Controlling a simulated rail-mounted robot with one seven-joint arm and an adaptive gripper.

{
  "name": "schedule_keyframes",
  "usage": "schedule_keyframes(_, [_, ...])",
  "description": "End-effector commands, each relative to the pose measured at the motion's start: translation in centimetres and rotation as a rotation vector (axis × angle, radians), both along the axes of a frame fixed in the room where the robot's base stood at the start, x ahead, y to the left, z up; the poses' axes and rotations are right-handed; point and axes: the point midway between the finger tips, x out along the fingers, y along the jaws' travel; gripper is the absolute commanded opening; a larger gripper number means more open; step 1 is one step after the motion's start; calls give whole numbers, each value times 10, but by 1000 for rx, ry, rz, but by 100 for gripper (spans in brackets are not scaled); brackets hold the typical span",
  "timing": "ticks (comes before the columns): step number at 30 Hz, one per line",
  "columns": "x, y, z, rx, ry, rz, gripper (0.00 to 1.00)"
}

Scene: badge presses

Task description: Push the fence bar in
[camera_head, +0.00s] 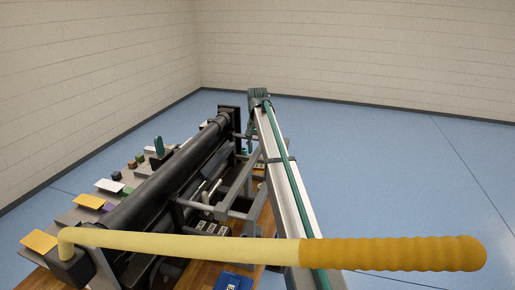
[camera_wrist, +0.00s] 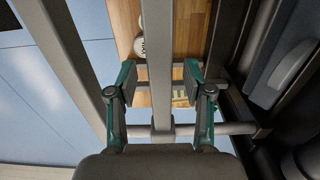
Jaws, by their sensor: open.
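A grey bar that looks like the fence bar (camera_wrist: 160,62) runs lengthwise between my fingers in the wrist view. A grey cross rod (camera_wrist: 232,128) meets it near the bottom and runs right to the dark machine. My gripper (camera_wrist: 159,76) is open, one teal finger on each side of the bar. I cannot tell whether a finger touches it. In the head view the bar (camera_head: 240,183) appears as part of a grey frame on the right side of the black machine (camera_head: 160,183). I cannot make out my gripper clearly there.
A long yellow lever with an orange grip (camera_head: 390,253) crosses the foreground. A silver beam with a teal rod (camera_head: 289,190) runs along the right. Small blocks and plates line the machine's left side. A wooden top (camera_wrist: 187,35) lies below; open blue floor lies right.

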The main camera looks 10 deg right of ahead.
Motion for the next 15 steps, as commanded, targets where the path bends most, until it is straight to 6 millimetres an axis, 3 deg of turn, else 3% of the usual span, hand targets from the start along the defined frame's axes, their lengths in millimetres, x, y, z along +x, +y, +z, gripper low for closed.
schedule_keyframes(8, [0,0,-2,0,0,0,51])
schedule_keyframes(15, [0,0,-2,0,0,0,11])
